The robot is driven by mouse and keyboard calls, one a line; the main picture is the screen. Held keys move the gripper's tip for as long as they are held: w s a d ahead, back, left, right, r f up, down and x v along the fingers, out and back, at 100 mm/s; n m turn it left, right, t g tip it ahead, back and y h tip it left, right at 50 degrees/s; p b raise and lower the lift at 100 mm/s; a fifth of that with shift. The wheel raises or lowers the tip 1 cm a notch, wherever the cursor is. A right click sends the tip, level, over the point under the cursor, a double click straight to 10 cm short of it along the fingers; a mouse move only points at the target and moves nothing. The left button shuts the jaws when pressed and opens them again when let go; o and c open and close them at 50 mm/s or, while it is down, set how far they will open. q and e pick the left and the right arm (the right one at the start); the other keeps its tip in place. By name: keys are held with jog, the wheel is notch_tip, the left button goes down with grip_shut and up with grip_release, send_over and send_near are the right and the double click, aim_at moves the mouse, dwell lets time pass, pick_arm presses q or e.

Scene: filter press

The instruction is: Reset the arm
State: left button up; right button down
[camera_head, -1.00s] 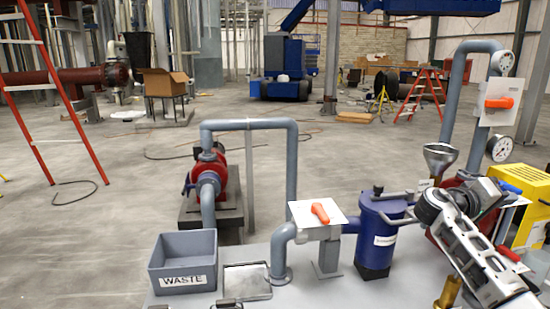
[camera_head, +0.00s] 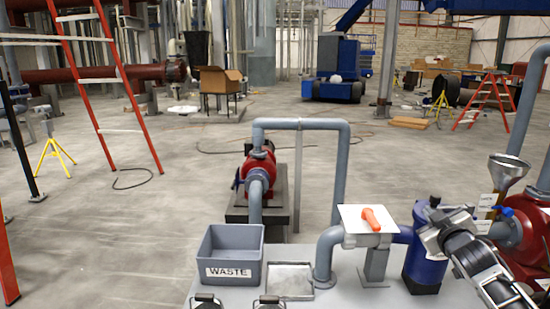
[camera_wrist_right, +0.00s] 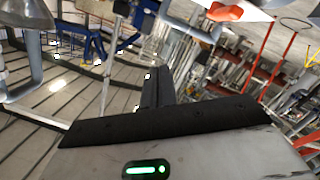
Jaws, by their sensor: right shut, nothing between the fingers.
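My right arm comes in from the lower right in the head view. Its gripper (camera_head: 438,218) is shut and empty, beside the upper right of the blue canister (camera_head: 424,262), covering part of it. I cannot tell whether it touches the canister. In the right wrist view the dark shut fingers (camera_wrist_right: 157,88) stick up past the wrist's edge with nothing held. My left arm and gripper are not in view.
The orange valve handle (camera_head: 371,218) on a white plate, the steel funnel (camera_head: 508,171) and the red pump housing (camera_head: 525,225) are close to my right arm. A grey WASTE bin (camera_head: 231,255) and a shallow tray (camera_head: 291,281) stand left. The floor behind is mostly open.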

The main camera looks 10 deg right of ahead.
jog(key=s+a+f+g+y, duration=0.2)
jog(key=s+a+f, duration=0.5)
jog(key=a+f, duration=0.25)
jog(key=s+a+f+g+y, duration=0.1)
jog(key=s+a+f+y, duration=0.1)
jog(key=s+a+f, duration=0.7)
jog(key=s+a+f+m+g+y, duration=0.1)
jog(key=s+a+f, duration=0.2)
jog(key=s+a, duration=0.2)
jog(key=s+a+f+g+y, duration=0.1)
jog(key=s+a, duration=0.5)
jog(key=s, duration=0.6)
notch_tip(320, 180, down, 2)
jog(key=shift+f+m+g+y, duration=0.1)
jog(key=shift+m+g+y, duration=0.3)
jog(key=shift+g, duration=0.1)
